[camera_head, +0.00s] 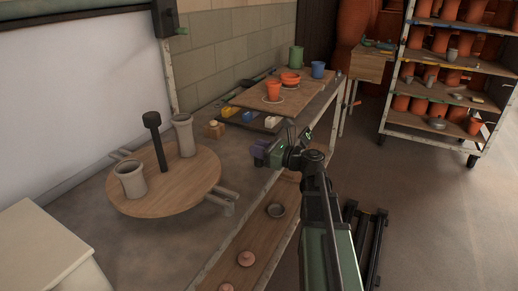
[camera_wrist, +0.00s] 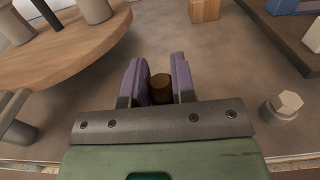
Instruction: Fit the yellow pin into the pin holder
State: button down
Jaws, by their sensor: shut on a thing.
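My gripper (camera_head: 262,152) has purple fingers and hangs over the bench, to the right of the round wooden board. In the wrist view my gripper (camera_wrist: 158,75) is shut on a short, dark yellow-brown cylinder (camera_wrist: 160,88), which looks like the yellow pin. Its lower end is hidden. A light wooden block (camera_head: 214,129) stands on the bench behind and left of my gripper, and may be the pin holder. The block also shows at the top of the wrist view (camera_wrist: 205,9). I cannot make out a hole in it.
The round board (camera_head: 185,192) carries two grey cups and a dark post. A dark tray (camera_head: 262,127) with blue, yellow and white blocks lies behind the gripper. A pale hex-headed piece (camera_wrist: 288,105) stands right of the gripper. Bare bench lies between the gripper and the wooden block.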

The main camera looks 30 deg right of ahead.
jog(key=c, duration=0.9)
grip_release()
jog(key=shift+o, duration=0.2)
jog(key=shift+s, duration=0.1)
jog(key=v, duration=1)
jog(key=shift+s+d, duration=0.25)
